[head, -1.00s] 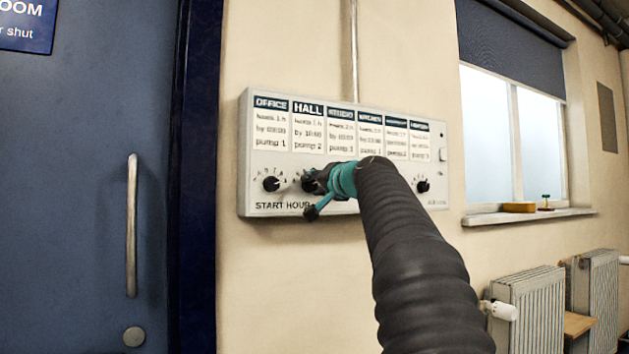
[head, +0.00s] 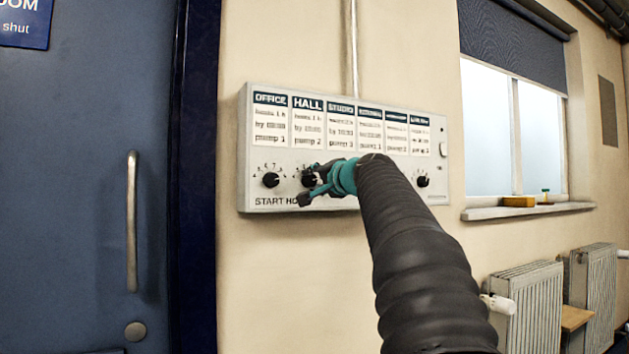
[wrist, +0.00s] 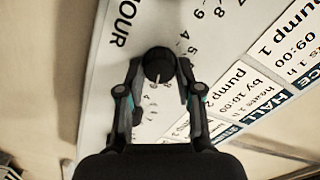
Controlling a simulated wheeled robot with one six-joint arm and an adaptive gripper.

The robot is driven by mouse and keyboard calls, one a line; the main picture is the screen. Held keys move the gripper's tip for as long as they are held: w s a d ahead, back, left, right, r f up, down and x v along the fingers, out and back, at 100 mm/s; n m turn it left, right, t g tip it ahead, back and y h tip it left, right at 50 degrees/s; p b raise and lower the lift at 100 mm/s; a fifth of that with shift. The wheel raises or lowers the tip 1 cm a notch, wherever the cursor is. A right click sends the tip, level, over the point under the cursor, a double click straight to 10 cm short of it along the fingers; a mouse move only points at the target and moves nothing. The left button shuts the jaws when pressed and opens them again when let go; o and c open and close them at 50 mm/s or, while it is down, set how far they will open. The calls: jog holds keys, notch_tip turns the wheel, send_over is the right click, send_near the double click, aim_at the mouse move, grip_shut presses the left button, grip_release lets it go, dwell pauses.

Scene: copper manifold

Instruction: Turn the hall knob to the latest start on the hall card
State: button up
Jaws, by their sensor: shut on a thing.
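The hall knob (head: 309,179) is a round black knob under the HALL card on the white wall panel. It also shows in the wrist view (wrist: 158,66), with a white pointer line towards the picture's bottom, near small digits too blurred to read surely. My gripper (wrist: 158,80) is shut on this knob, one finger at each side. In the head view my gripper (head: 312,188) partly covers the knob and its scale. The hall card (head: 307,126) reads heats 1 h, by 10:00, pump 2; it is partly seen in the wrist view (wrist: 232,92).
The office knob (head: 270,180) is just left of the hall knob. Another knob (head: 422,181) shows at the panel's right; my arm hides the ones between. A blue door (head: 80,200) is at left. A window sill (head: 530,210) and radiators (head: 535,300) are at right.

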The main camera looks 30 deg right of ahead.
jog(key=o, duration=1.1)
jog(key=shift+o, duration=0.2)
jog(key=s, duration=1.2)
jog(key=shift+d, duration=0.25)
